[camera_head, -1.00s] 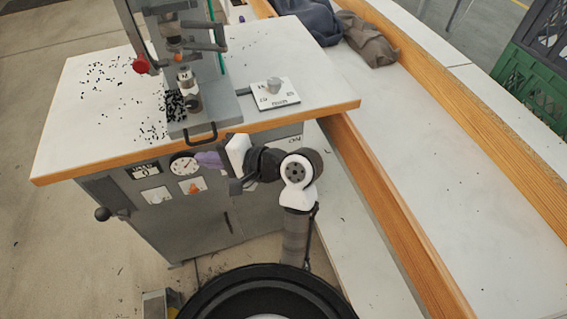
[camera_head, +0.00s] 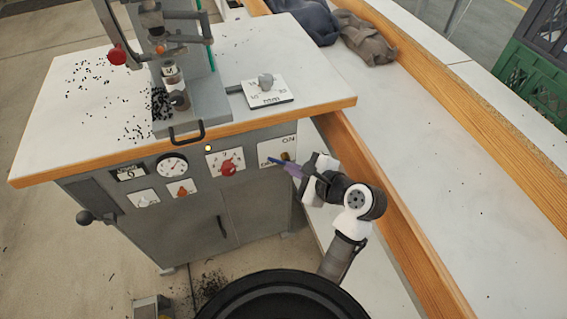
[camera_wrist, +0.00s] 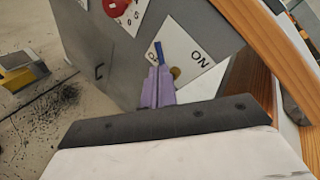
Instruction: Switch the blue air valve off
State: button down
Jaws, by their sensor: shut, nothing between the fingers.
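The air valve's white plate (camera_head: 272,146) is at the right end of the press cabinet's front, with ON at its upper right. The blue valve lever (camera_head: 273,160) points left, toward partly covered lettering. In the wrist view the blue lever (camera_wrist: 158,50) shows just beyond my fingertips, with a brass part (camera_wrist: 176,73) beside them. My gripper (camera_head: 290,168) is shut and empty, its purple fingers at the valve. The fingers (camera_wrist: 159,72) hide part of the plate and lever; I cannot tell whether they touch it.
A red knob (camera_head: 228,169), a gauge (camera_head: 171,166) and an orange switch (camera_head: 182,191) sit left of the valve. The tabletop (camera_head: 90,120) overhangs above. A wooden-edged bench (camera_head: 385,215) runs close on the right.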

jog(key=shift+x, duration=2.2)
jog(key=shift+s+a+n+h+p, duration=0.15)
jog(key=shift+a+n+h+p, duration=0.25)
jog(key=shift+p, duration=0.75)
jog(key=f+n+h+p, duration=0.1)
jog(key=a+f+n+h+p, duration=0.2)
jog(key=p, duration=0.1)
jog(key=shift+s+t+h, duration=0.3)
jog(key=shift+h, duration=0.1)
jog(key=shift+f, duration=0.15)
notch_tip(320, 180, up, 21)
jog(key=p, duration=0.2)
send_over(276, 161)
jog(key=s, duration=0.3)
jog(key=shift+w+d+f, duration=0.15)
